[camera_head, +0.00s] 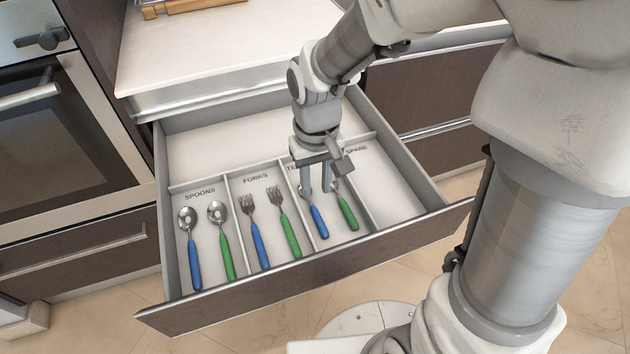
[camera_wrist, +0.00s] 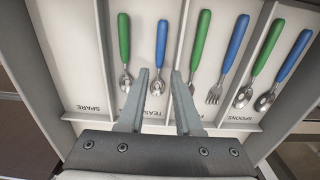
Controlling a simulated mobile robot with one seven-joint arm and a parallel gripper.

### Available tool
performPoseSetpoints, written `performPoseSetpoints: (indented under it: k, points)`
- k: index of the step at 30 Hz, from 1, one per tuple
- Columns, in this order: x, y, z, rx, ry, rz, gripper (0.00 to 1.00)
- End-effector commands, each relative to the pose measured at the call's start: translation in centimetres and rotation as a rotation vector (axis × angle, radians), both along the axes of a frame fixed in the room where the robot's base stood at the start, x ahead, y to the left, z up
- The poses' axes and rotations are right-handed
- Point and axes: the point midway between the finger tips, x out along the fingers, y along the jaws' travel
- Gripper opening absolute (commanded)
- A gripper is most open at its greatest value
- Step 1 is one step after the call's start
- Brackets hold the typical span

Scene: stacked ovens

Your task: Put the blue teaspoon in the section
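The blue teaspoon (camera_head: 319,224) lies in the drawer section labelled with "TE…", beside a green teaspoon (camera_head: 348,212). Its blue handle points to the drawer front. My gripper (camera_head: 316,190) is open and points down over this section, near the teaspoon bowls. In the wrist view the blue teaspoon (camera_wrist: 162,42) shows between the two spread fingers (camera_wrist: 159,74), with gaps on both sides. I cannot tell how far the fingertips are above it. The section's label is partly hidden by my gripper.
The open drawer has divided sections. Spoons (camera_head: 192,245) and forks (camera_head: 256,232) lie to the left, each a blue and green pair. The SPARE section (camera_head: 385,195) on the right is empty. A white counter (camera_head: 200,55) stands behind, an oven (camera_head: 60,140) left.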

Motion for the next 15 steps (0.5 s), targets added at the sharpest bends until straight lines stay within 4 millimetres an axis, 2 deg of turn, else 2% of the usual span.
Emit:
performPoseSetpoints:
  k: [1,3,11,15]
  points:
    - [0.0,0.0,1.4,0.001,-0.002,0.0,0.33]
    - [0.0,0.0,2.6,0.001,-0.003,-0.001,0.33]
    - [-0.1,-0.2,4.8,0.001,-0.008,-0.004,0.33]
    - [-0.6,-1.5,6.9,0.009,-0.059,-0.033,0.33]
